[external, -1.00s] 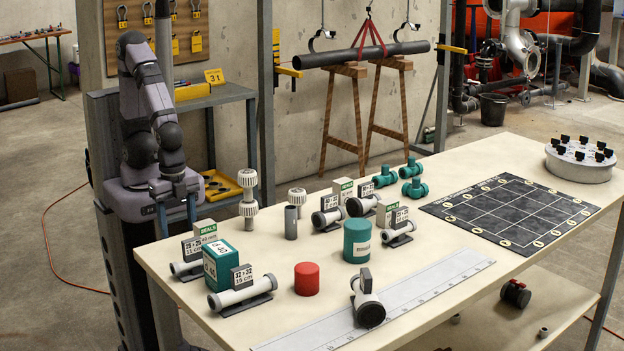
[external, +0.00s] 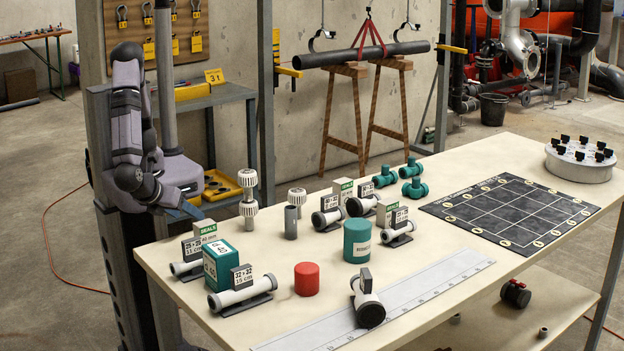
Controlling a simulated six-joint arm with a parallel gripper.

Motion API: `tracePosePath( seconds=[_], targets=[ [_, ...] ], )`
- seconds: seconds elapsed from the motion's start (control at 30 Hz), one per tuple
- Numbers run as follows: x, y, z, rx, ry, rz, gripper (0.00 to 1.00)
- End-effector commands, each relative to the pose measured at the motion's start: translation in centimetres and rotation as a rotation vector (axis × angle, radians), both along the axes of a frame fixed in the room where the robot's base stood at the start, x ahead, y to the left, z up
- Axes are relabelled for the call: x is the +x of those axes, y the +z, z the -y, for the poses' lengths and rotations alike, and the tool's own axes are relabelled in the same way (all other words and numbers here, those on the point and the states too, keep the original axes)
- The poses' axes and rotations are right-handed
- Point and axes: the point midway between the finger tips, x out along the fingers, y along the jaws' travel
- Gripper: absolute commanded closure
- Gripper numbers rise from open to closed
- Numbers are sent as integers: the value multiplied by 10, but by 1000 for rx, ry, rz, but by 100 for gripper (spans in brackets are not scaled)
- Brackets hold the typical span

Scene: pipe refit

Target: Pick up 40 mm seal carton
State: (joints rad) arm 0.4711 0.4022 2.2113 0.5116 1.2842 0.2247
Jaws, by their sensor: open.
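The 40 mm seal carton appears to be the teal box (external: 222,268) with white label panels that seem to read "d 40". It stands upright near the table's left end, behind a grey-white pipe piece (external: 243,295) with a sign that partly covers its front. A green-and-white "SEALS" card (external: 206,230) stands just behind it. My gripper (external: 190,210) is open, with bluish fingers, at the table's back left edge. It is above and behind the carton, clearly apart from it. Nothing shows between its fingers.
Another pipe piece (external: 186,266) lies left of the carton. A red cylinder (external: 307,279), a teal can (external: 357,239) and a white fitting (external: 248,193) stand to the right. A long ruler (external: 420,294) lies along the front. A black grid mat (external: 510,209) lies farther right.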

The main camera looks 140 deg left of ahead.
Motion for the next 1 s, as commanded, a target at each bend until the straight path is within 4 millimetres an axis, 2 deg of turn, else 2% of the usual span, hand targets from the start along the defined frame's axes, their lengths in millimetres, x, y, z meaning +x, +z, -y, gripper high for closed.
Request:
tracePosePath(
  seconds=[0.17, 0.33, 0.43, 0.5, 0.63, 0.83, 1.0],
  targets=[
    [41, 34, 17, 303, -363, -185, 45],
    [77, 59, 56, 589, -626, -276, 45],
    [90, 49, 77, 684, -711, -253, 45],
    [97, 35, 88, 712, -748, -212, 45],
    [105, 17, 101, 739, -796, -151, 45],
    [108, 9, 107, 750, -817, -119, 45],
    [111, 11, 99, 750, -814, -120, 45]
  ],
)
